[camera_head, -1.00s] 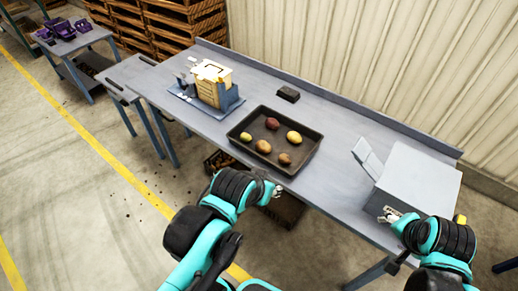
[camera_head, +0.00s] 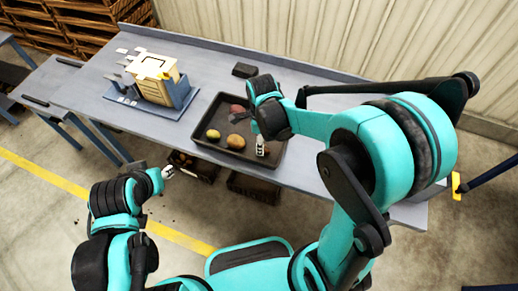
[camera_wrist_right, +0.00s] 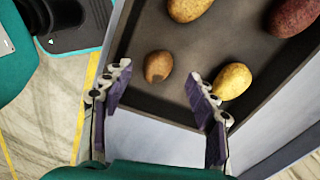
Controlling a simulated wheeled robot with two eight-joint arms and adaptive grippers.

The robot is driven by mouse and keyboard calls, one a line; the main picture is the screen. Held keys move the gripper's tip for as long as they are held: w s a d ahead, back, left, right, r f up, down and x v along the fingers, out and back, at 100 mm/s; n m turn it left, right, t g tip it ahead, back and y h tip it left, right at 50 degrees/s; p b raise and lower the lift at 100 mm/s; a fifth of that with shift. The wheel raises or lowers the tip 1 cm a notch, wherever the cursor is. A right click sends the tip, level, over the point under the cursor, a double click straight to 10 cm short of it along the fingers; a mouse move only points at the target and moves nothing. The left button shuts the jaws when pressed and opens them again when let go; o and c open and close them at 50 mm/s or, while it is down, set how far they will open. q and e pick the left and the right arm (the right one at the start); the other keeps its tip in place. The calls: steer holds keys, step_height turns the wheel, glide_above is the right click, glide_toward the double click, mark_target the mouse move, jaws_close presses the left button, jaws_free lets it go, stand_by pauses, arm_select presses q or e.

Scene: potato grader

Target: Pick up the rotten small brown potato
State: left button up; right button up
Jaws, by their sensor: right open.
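The small brown potato with a dark patch (camera_wrist_right: 158,66) lies in the dark tray (camera_wrist_right: 130,84) in the right wrist view. My right gripper (camera_wrist_right: 160,84) is open and empty. The potato shows just beyond and between its fingertips, and contact is not visible. In the head view my right gripper (camera_head: 261,150) hangs over the tray's (camera_head: 225,158) front right part, and my arm hides this potato. My left gripper (camera_head: 168,172) is off the table's front edge, left of the tray; its jaws are too small to read.
A yellow potato (camera_wrist_right: 232,81) lies close by my right finger. A larger tan potato (camera_wrist_right: 188,9) and a red potato (camera_wrist_right: 296,15) lie farther off. A boxed device (camera_head: 155,75) and a dark block (camera_head: 245,70) stand on the table (camera_head: 90,100). Crates sit below.

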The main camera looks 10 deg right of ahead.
step_height(320, 180, down, 5)
steer(key=shift+r+b, duration=0.15)
steer(key=shift+b, duration=0.9)
steer(key=shift+r, duration=0.1)
steer(key=shift+d, duration=0.1)
steer(key=c, duration=1.2)
steer(key=shift+r, duration=0.1)
